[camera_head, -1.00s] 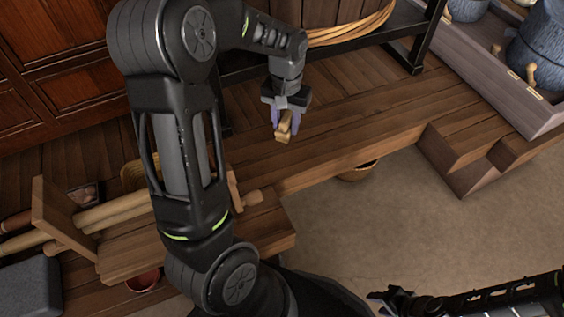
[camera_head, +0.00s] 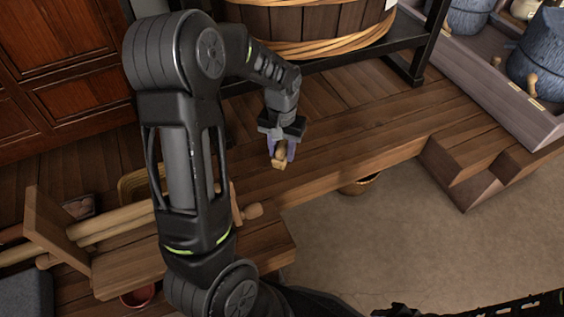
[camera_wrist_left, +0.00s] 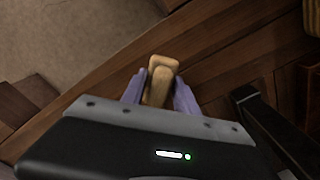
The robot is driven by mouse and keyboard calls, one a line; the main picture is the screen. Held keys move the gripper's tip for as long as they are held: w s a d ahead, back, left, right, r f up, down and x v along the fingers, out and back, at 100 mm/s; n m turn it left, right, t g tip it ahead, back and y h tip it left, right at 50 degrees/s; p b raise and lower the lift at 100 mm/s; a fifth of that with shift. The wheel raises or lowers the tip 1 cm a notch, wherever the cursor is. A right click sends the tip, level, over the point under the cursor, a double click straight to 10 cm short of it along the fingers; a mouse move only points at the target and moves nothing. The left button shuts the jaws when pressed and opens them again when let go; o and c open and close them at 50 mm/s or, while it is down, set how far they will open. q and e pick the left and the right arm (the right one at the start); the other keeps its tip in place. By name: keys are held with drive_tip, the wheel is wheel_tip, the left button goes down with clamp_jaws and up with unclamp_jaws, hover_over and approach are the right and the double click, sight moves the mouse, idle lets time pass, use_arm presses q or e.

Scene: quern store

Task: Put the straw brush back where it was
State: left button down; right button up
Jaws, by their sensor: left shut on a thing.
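My left gripper (camera_head: 279,150) is shut on a small tan wooden-looking piece, which I take to be the straw brush (camera_head: 279,162). It is over the front part of the brown plank bench (camera_head: 345,152). In the left wrist view the straw brush (camera_wrist_left: 160,80) sits between the two purple fingers, its blocky end pointing away from the palm. I cannot tell whether it touches the planks. My right gripper (camera_head: 395,311) shows only as a dark shape at the bottom edge, and its jaws are unclear.
A wooden tub (camera_head: 320,25) on a black stand (camera_head: 405,68) is behind the gripper. A grey-brown tray (camera_head: 500,95) with blue-grey pots stands at the right. A basket (camera_head: 358,185) is on the floor below the bench. Wooden rollers (camera_head: 115,222) lie at the left. The bench's middle is clear.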

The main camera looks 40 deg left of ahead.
sight(282, 146)
use_arm(q)
drive_tip(key=shift+f+b, duration=0.9)
drive_tip(key=shift+f, duration=1.6)
drive_tip(key=shift+f, duration=0.1)
drive_tip(key=c, duration=0.9)
unclamp_jaws()
drive_tip(key=shift+c, duration=0.2)
wheel_tip(282, 146, up, 12)
drive_tip(key=p, duration=0.4)
